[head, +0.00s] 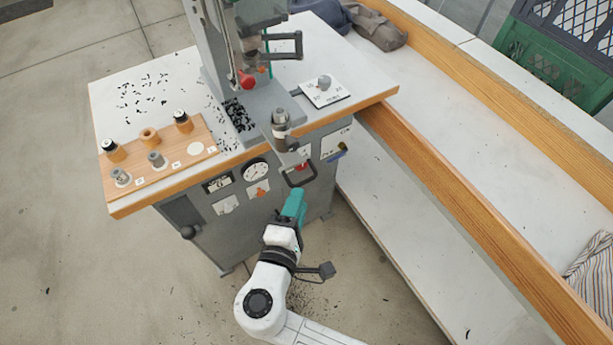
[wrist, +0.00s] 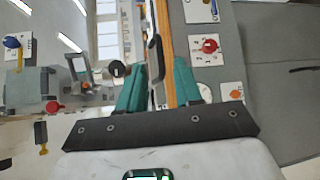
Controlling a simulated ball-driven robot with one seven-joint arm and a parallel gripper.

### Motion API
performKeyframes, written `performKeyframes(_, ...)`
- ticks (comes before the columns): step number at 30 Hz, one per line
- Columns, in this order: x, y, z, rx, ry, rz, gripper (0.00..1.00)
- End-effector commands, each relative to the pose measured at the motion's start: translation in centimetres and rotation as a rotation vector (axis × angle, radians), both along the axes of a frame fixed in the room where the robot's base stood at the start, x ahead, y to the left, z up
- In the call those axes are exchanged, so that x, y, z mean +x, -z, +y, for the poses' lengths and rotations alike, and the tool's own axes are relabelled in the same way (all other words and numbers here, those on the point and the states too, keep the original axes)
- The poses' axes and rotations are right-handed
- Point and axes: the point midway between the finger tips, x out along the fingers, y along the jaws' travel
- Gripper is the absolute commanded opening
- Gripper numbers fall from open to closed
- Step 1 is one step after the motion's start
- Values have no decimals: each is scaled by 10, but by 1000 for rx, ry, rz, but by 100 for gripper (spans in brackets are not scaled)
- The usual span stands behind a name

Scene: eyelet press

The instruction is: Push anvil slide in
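The anvil slide (head: 288,152) is a grey bar under the press. It sticks out past the front edge of the table, with a grey cylindrical anvil (head: 281,124) standing on it. A black loop handle (head: 299,176) is at its front end. My gripper (head: 294,199), with teal fingers, is just below and in front of this handle. In the wrist view my fingers (wrist: 160,84) are apart, and the dark handle (wrist: 154,55) shows between and beyond them. I cannot tell whether they touch it. Nothing is seen gripped.
A wooden rack (head: 158,160) with several dies stands on the table's left. A white card (head: 325,91) with a grey knob lies to the right. The cabinet front has a gauge (head: 256,170) and switches. A wood-edged bench (head: 470,215) runs close along the right.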

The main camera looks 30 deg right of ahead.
Motion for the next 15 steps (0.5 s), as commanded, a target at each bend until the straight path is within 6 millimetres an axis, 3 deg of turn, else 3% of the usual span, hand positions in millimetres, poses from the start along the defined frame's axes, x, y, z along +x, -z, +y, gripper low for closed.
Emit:
performKeyframes(6,28,4,-30,0,5,1,34)
performKeyframes(15,48,10,-51,2,4,0,34)
